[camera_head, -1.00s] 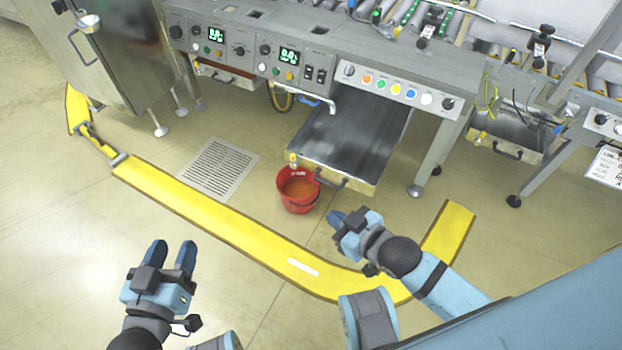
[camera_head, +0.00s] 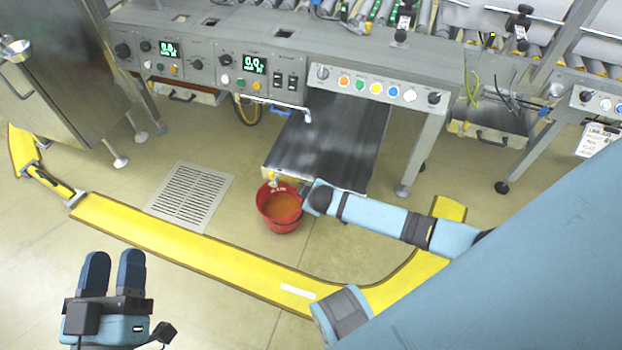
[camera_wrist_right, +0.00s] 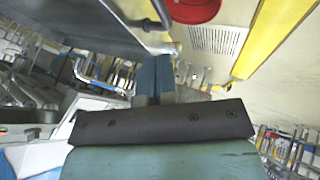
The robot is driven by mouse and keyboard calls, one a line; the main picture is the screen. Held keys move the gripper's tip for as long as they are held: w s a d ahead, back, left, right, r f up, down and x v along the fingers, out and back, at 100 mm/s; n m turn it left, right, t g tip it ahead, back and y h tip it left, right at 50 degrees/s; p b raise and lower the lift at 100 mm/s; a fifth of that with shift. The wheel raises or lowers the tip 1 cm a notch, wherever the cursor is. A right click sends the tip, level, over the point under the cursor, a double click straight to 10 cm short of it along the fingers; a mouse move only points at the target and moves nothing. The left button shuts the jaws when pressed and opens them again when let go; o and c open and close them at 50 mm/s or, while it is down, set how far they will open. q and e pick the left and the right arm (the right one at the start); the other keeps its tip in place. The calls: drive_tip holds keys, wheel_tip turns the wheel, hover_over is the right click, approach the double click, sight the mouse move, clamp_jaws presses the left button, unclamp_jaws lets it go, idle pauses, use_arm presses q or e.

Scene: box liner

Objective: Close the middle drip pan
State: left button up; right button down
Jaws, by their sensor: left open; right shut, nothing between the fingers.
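The middle drip pan (camera_head: 335,140) is a long grey tray pulled far out from under the panel with colored buttons. In the right wrist view its dark surface (camera_wrist_right: 70,25) fills the upper left, with its black handle (camera_wrist_right: 150,22) at the front edge. My right gripper (camera_wrist_right: 152,78) is shut and empty, its blue fingers just below the pan's front edge in that picture; contact cannot be told. In the head view my right arm reaches to the pan's front, where its wrist hides the handle. My left gripper (camera_head: 115,258) is open and empty over the floor at lower left.
A red bucket (camera_head: 282,222) of orange liquid stands below the pan's front left corner. A left pan (camera_head: 180,92) and right pan (camera_head: 490,138) sit under the machine. A floor grate (camera_head: 190,195) and yellow floor strip (camera_head: 180,238) lie in front.

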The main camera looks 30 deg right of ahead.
use_arm(q)
wheel_tip(320, 180, down, 7)
drive_tip(key=g+b, duration=0.2)
drive_tip(key=b, duration=0.2)
drive_tip(key=shift+w+d+m+g+b, duration=0.2)
drive_tip(key=shift+d+m+g+b, duration=0.1)
drive_tip(key=shift+d+g, duration=0.1)
use_arm(e)
drive_tip(key=w+d+f, duration=0.3)
drive_tip(key=w+f, duration=0.2)
drive_tip(key=w, duration=0.1)
drive_tip(key=shift+w+d+f, duration=0.25)
drive_tip(key=shift+w+d, duration=0.1)
